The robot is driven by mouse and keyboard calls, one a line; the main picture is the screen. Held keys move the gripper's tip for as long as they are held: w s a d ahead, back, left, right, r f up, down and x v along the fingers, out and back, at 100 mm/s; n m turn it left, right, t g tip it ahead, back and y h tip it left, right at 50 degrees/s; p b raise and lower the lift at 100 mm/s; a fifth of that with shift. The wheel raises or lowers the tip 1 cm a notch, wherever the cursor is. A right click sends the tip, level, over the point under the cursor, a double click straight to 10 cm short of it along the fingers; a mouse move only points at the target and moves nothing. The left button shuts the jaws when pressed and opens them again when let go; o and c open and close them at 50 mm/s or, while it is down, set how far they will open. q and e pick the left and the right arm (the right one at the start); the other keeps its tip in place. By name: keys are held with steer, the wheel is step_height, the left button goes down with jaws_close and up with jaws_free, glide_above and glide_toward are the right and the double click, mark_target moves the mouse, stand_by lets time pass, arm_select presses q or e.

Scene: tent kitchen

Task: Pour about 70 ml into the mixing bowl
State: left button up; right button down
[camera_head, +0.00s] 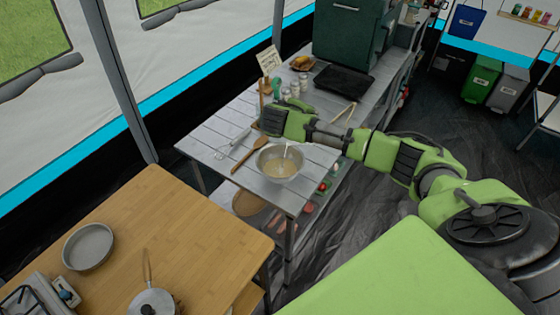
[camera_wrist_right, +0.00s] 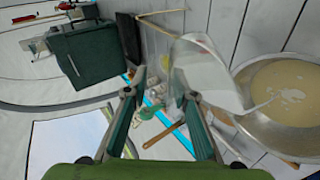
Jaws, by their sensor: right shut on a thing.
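The metal mixing bowl (camera_head: 262,160) stands on the slatted grey table and holds a pale beige liquid. In the right wrist view the bowl (camera_wrist_right: 243,78) is at the right, with white patches on the liquid. My right gripper (camera_head: 272,120) is above the bowl's far side. Its fingers (camera_wrist_right: 162,95) are closed on a clear jug (camera_wrist_right: 207,72), tilted with its mouth toward the bowl. A thin white stream (camera_wrist_right: 262,103) shows between the jug and the liquid. The jug is mostly hidden in the head view. The level inside it cannot be read. My left gripper is out of view.
A wooden spoon (camera_head: 247,154) and a whisk (camera_head: 232,141) lie left of the bowl. Wooden tongs (camera_head: 344,114), a black tray (camera_head: 343,81) and a green appliance (camera_head: 347,32) are farther back. A wooden table (camera_head: 155,215) with a pan (camera_head: 88,247) and saucepan (camera_head: 152,303) is nearer.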

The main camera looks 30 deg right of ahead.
steer(key=shift+a+f+h+b, duration=0.1)
steer(key=shift+a+h+b, duration=0.3)
steer(key=shift+h+b, duration=0.55)
stand_by(1.8)
steer(key=shift+a+b, duration=0.15)
steer(key=shift+b, duration=0.3)
stand_by(0.3)
